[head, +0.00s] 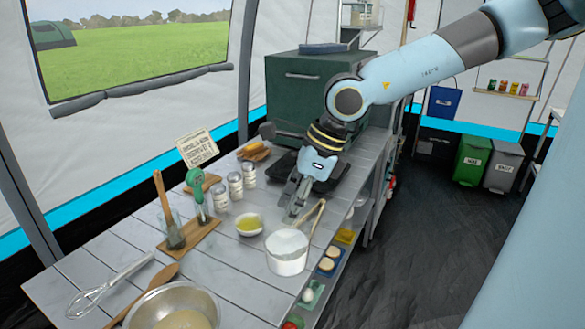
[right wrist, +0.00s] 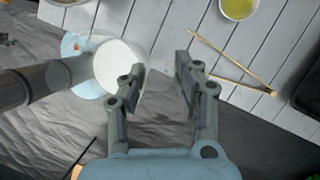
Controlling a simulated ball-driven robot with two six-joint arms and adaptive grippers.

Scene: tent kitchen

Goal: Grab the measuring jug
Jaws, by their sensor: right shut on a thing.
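The measuring jug (head: 288,256) is a white, round, open-topped vessel near the front edge of the table in the head view. It also shows in the right wrist view (right wrist: 118,68), beside the left-hand finger. My right gripper (head: 296,212) reaches down from above at the jug's far side, and in the right wrist view (right wrist: 160,78) its fingers stand apart around a narrow gap. It is shut on the jug, though the exact contact is hard to make out. My left gripper is not in view.
Wooden tongs (head: 319,219) lie right beside the jug. A bowl of yellow liquid (head: 249,224), several shakers (head: 235,187), a whisk (head: 98,292), a wooden spoon (head: 160,278) and a metal mixing bowl (head: 160,304) crowd the table. A dark green oven box (head: 297,98) stands behind.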

